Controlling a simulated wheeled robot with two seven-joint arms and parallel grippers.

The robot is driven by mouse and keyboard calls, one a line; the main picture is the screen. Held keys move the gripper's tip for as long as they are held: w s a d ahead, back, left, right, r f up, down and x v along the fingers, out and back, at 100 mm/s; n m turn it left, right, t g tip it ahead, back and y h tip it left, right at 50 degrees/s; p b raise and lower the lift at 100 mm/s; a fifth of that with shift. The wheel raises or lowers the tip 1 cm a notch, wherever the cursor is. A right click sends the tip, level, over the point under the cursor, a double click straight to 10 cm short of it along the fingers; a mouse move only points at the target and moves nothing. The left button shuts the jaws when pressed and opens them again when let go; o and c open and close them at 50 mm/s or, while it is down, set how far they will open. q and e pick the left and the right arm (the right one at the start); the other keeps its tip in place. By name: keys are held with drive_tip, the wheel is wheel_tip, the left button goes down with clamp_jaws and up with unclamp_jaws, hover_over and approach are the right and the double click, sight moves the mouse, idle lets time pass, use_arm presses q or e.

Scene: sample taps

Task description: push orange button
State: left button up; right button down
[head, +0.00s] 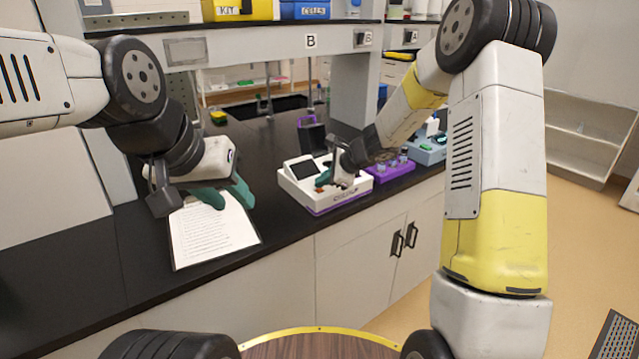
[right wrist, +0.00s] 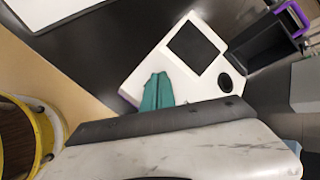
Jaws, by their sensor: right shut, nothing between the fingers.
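A white device (head: 325,196) with a dark screen stands on the black bench. A small orange spot, which looks like the orange button (head: 319,189), shows on its top just below my right gripper's fingertips. My right gripper (head: 323,181) is shut and empty, with its teal fingers over the device; whether they touch it I cannot tell. In the right wrist view the shut fingers (right wrist: 158,90) lie over the white device (right wrist: 185,62) beside its screen, and no orange button shows there. My left gripper (head: 236,200) is open and empty above a clipboard.
The clipboard with a printed sheet (head: 208,235) lies at the bench's front edge. A purple rack (head: 390,171) stands right of the device, with a blue-grey unit (head: 428,152) beyond. A dark container with a purple handle (head: 311,132) stands behind. A shelf (head: 230,40) spans above.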

drive_tip(key=shift+r, duration=0.35)
wheel_tip(320, 180, up, 6)
idle(0.6)
